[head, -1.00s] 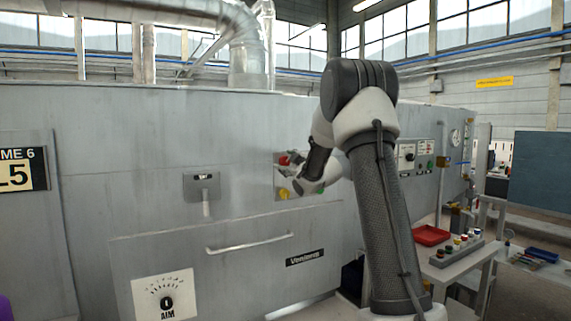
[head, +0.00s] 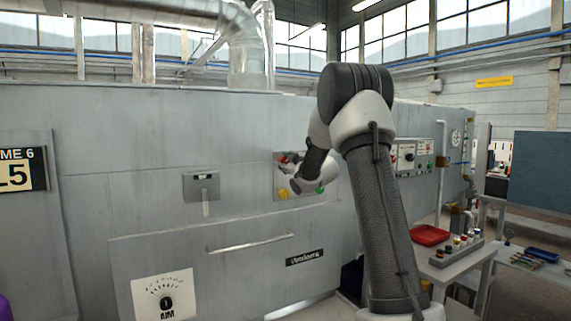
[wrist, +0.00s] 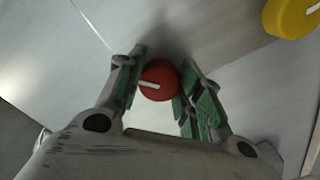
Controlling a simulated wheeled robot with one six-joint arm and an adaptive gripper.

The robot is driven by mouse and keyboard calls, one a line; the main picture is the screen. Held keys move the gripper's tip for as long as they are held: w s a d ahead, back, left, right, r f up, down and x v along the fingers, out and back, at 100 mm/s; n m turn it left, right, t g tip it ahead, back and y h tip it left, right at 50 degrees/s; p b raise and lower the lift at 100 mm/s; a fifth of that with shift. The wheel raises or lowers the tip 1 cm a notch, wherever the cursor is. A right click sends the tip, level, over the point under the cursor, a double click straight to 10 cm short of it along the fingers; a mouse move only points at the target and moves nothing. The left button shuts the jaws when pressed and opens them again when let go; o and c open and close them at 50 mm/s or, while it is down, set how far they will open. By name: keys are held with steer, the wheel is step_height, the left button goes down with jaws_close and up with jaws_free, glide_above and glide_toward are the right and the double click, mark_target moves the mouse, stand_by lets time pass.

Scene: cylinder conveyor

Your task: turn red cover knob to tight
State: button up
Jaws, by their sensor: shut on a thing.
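The red cover knob (wrist: 158,80) is round with a white pointer line that points to the left in the wrist view. My gripper (wrist: 160,76) has its green-padded fingers on both sides of the knob and is shut on it. In the head view a bit of the red knob (head: 283,158) shows at the upper left of its panel (head: 279,180), and my wrist and gripper (head: 293,161) hide part of it. No tight mark for the knob is readable.
A yellow knob (wrist: 292,15) lies to the upper right in the wrist view, clear of my fingers. A green knob (head: 320,189) is at the panel's lower right. A lever box (head: 202,186) and a long handle (head: 249,243) are on the grey machine.

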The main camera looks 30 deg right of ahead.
steer(key=m, duration=0.6)
steer(key=shift+m, duration=0.4)
steer(key=m, duration=0.7)
steer(key=shift+a, duration=0.1)
steer(key=m, duration=0.5)
steer(key=shift+m, duration=0.3)
steer(key=m, duration=0.5)
steer(key=shift+m, duration=0.3)
steer(key=o, duration=1)
steer(key=shift+o, duration=0.2)
